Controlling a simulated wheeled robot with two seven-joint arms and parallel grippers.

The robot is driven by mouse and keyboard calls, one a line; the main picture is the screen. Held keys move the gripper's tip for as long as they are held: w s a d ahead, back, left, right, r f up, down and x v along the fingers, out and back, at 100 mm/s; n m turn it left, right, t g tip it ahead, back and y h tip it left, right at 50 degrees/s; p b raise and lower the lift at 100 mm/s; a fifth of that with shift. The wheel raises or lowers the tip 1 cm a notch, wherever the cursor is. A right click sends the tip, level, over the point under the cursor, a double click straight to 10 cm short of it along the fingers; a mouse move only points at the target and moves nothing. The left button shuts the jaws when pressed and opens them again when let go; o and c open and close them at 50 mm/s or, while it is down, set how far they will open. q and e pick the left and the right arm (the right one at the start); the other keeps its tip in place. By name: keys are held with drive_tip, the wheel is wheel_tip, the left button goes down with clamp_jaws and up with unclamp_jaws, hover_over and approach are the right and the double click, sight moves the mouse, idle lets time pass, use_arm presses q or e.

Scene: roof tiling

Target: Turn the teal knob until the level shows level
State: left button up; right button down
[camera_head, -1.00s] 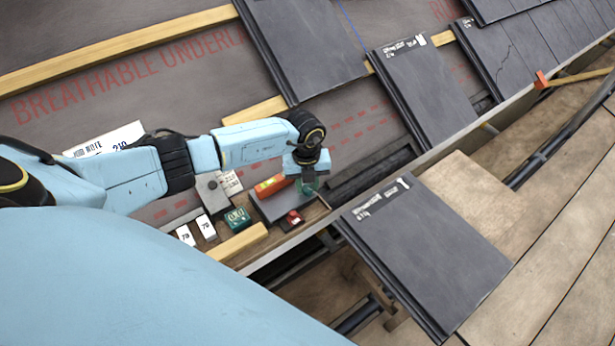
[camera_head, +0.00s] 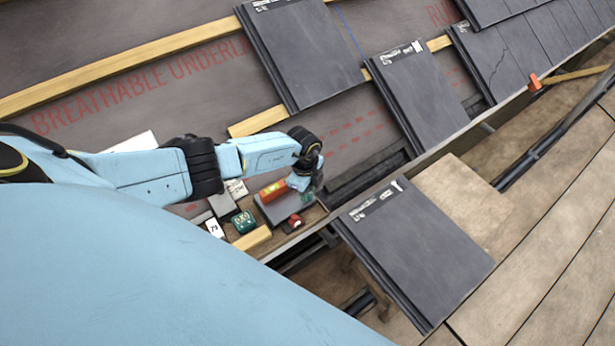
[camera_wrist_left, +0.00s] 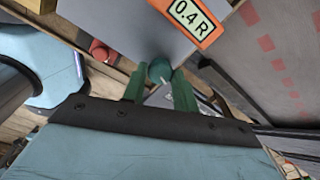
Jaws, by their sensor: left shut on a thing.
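The teal knob (camera_wrist_left: 160,70) stands at the edge of a grey plate (camera_wrist_left: 128,26). My left gripper (camera_wrist_left: 159,84) is shut on it, with one green finger on each side. In the head view my left gripper (camera_head: 306,190) reaches down at the plate's right end, and the knob is mostly hidden there. The level (camera_head: 274,189) is an orange-red block with a yellow-green part, lying on the plate (camera_head: 281,209). In the left wrist view the level's orange display (camera_wrist_left: 193,17) reads "0.4 R". My right gripper is not in view.
A red knob (camera_head: 295,221) sits at the plate's front edge. A dark green box (camera_head: 243,222), a white number card (camera_head: 214,229) and a wooden block (camera_head: 252,239) lie to the left. A large slate tile (camera_head: 418,258) lies to the right.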

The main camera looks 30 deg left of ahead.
use_arm(q)
drive_tip(key=shift+a+r+n, duration=0.1)
drive_tip(key=shift+r+n, duration=0.15)
drive_tip(key=shift+n, duration=0.15)
drive_tip(key=shift+f+n+p, duration=0.15)
drive_tip(key=shift+n+p, duration=0.9)
drive_tip(key=shift+n, duration=0.45)
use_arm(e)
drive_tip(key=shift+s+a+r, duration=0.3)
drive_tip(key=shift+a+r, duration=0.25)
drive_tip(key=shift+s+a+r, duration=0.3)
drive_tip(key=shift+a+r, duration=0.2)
use_arm(q)
drive_tip(key=o, duration=1)
drive_tip(key=shift+c, duration=0.2)
